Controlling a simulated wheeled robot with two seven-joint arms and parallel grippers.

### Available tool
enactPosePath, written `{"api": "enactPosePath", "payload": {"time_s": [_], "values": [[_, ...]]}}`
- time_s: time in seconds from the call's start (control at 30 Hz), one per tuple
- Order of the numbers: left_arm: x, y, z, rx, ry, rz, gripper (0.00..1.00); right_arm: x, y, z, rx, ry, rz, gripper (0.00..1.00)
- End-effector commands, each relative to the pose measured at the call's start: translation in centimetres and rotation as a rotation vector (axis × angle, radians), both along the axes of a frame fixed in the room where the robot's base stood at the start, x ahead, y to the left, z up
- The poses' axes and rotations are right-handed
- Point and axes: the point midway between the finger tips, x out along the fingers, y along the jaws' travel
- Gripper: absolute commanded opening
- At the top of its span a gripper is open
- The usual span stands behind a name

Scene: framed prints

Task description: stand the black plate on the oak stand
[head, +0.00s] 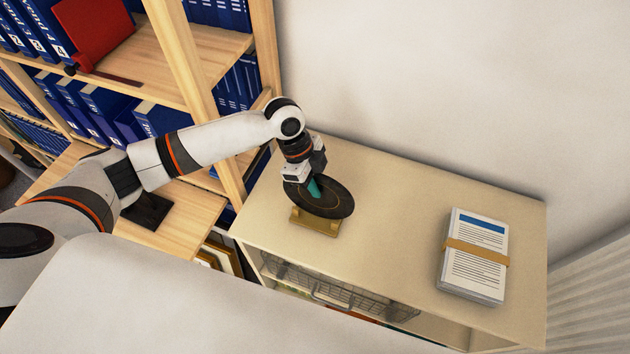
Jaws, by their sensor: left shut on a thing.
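The black plate (334,199) is a dark round disc with a thin lighter ring, tilted, at the left part of the cabinet top. My left gripper (313,186) is shut on the black plate at its upper left side, with a teal part showing at the fingers. The oak stand (315,222) is a small light-wood piece under and in front of the plate, partly hidden by it. The plate's lower edge is at the stand; I cannot tell whether it rests on it. My right gripper is not in view.
A banded stack of papers (474,257) lies on the right of the beige cabinet top (400,210). A wooden bookshelf (205,95) with blue binders stands at the left. A wire basket (335,290) sits inside the cabinet. The top's middle is clear.

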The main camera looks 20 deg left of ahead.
Motion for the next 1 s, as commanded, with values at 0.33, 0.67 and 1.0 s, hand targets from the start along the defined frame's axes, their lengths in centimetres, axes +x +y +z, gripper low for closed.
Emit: {"api": "enactPosePath", "payload": {"time_s": [0.33,0.67,1.0], "values": [[0.03,-0.02,0.00,-0.001,-0.001,0.000,0.24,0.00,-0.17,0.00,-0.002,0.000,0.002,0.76],[-0.04,0.02,-0.12,0.001,0.001,0.001,0.38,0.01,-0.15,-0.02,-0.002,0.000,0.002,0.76],[0.00,0.03,-0.09,0.001,0.000,0.001,0.38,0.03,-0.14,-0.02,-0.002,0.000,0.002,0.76]]}}
